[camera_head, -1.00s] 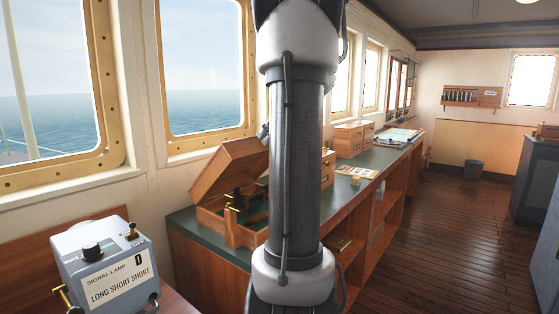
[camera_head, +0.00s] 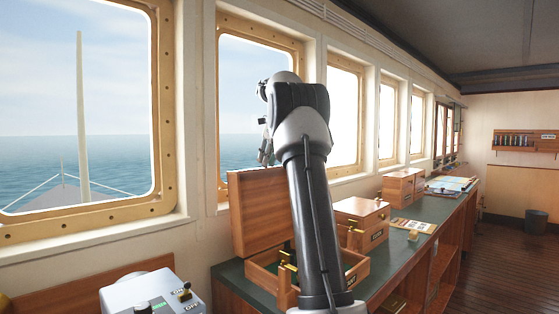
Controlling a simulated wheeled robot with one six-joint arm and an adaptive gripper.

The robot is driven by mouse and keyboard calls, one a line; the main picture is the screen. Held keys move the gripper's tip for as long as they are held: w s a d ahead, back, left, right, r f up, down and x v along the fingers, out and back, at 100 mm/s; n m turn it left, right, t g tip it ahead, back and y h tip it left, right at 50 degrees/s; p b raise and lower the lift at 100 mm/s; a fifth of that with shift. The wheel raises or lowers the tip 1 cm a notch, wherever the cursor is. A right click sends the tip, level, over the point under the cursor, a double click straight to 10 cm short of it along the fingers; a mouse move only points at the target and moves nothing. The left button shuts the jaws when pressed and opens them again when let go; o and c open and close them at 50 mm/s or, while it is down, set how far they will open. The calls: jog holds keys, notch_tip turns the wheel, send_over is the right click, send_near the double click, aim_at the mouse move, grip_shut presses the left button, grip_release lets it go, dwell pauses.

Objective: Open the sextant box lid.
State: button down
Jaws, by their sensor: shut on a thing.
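The sextant box (camera_head: 352,275) is a wooden box on the green counter, with brass parts showing inside its open top. Its lid (camera_head: 258,215) stands up at the back, near upright, facing the room. My gripper (camera_head: 265,156) is at the lid's top edge, shut on it; it is small and partly hidden behind my arm. My arm crosses in front of the box and hides its middle and part of the lid.
A second wooden box (camera_head: 361,222) stands close to the right of the sextant box, and another (camera_head: 403,186) farther along the counter (camera_head: 437,209). Windows line the wall behind.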

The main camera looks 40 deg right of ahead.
jog(key=shift+w+a+f, duration=0.1)
jog(key=shift+w, duration=0.9)
jog(key=shift+w+a+f, duration=0.1)
jog(key=shift+w, duration=0.9)
jog(key=c, duration=1.4)
grip_release()
jog(key=shift+o, duration=0.7)
jog(key=shift+f, duration=0.1)
jog(key=shift+s, duration=0.1)
jog(key=v, duration=1.2)
